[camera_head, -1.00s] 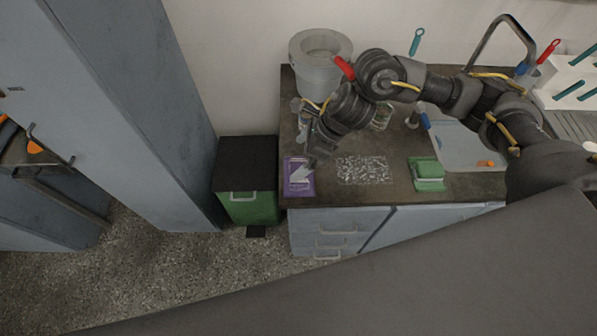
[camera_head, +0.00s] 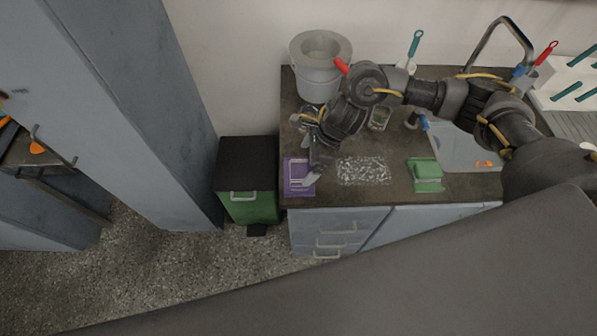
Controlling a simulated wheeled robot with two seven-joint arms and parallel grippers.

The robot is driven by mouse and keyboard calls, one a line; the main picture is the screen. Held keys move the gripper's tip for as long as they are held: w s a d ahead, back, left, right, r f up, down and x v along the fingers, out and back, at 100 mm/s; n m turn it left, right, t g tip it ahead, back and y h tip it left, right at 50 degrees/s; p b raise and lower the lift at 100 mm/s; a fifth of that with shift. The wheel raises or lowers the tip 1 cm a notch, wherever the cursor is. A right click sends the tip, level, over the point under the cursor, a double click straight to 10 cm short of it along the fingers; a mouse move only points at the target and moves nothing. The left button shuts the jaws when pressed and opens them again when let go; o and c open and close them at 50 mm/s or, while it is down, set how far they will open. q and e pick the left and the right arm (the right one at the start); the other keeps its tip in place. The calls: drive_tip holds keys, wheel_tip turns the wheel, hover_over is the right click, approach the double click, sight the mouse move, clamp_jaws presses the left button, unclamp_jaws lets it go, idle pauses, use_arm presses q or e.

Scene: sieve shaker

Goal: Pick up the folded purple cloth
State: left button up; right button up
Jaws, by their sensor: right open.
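The folded purple cloth (camera_head: 297,188) lies flat at the front left corner of the dark counter (camera_head: 395,188), with white print on top. My right gripper (camera_head: 314,172) points down at the cloth's right edge, and its fingers cover part of that edge. It is open and holds nothing that I can see. I cannot tell whether the fingertips touch the cloth or hover just above it. My left gripper is not in the view.
A grey bucket-shaped vessel (camera_head: 319,78) stands behind, with a glass jar (camera_head: 379,118) nearby. A green bin (camera_head: 250,205) stands left of the counter.

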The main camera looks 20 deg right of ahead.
sight(299, 170)
drive_tip(key=p+x, duration=0.2)
drive_tip(key=x, duration=0.2)
drive_tip(key=shift+a+f, duration=0.1)
drive_tip(key=shift+f, duration=0.05)
drive_tip(key=shift+a+f, duration=0.1)
drive_tip(key=shift+f, duration=0.2)
drive_tip(key=shift+c, duration=0.4)
drive_tip(key=c, duration=0.6)
drive_tip(key=shift+r, duration=0.15)
